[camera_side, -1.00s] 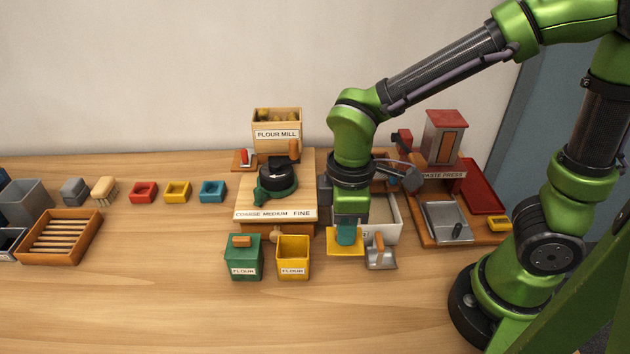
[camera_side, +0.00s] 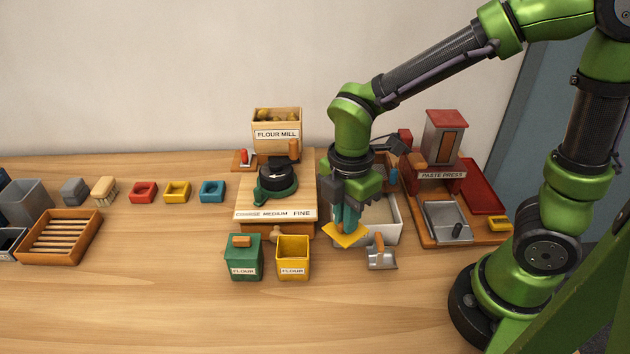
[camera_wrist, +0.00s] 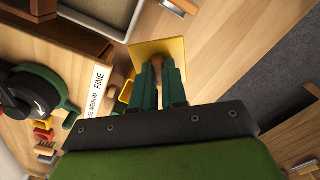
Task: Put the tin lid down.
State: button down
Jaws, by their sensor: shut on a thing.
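The tin lid is a flat yellow square plate (camera_side: 345,235) with a wooden knob (camera_wrist: 157,62). My gripper (camera_side: 347,219) is shut on the knob and holds the lid in the air, turned so that a corner points to the front. In the wrist view the two green fingers (camera_wrist: 160,78) close around the knob, and the lid (camera_wrist: 174,47) lies flat beyond them. The open yellow flour tin (camera_side: 293,258) stands on the table to the left of the held lid. Its edge also shows in the wrist view (camera_wrist: 126,92), beside the fingers.
A green flour tin (camera_side: 243,259) with its lid on stands left of the yellow tin. The flour mill (camera_side: 275,208) is behind them. A metal scoop (camera_side: 381,258) lies right of the lid, in front of a white bin (camera_side: 385,236). The front table is clear.

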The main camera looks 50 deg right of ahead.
jog(key=shift+w+n, duration=0.1)
jog(key=shift+n, duration=0.4)
jog(key=shift+f, duration=0.35)
notch_tip(320, 180, down, 9)
jog(key=shift+f, duration=0.1)
jog(key=c, duration=1.2)
grip_release()
jog(key=shift+f, duration=0.1)
jog(key=shift+o, duration=0.2)
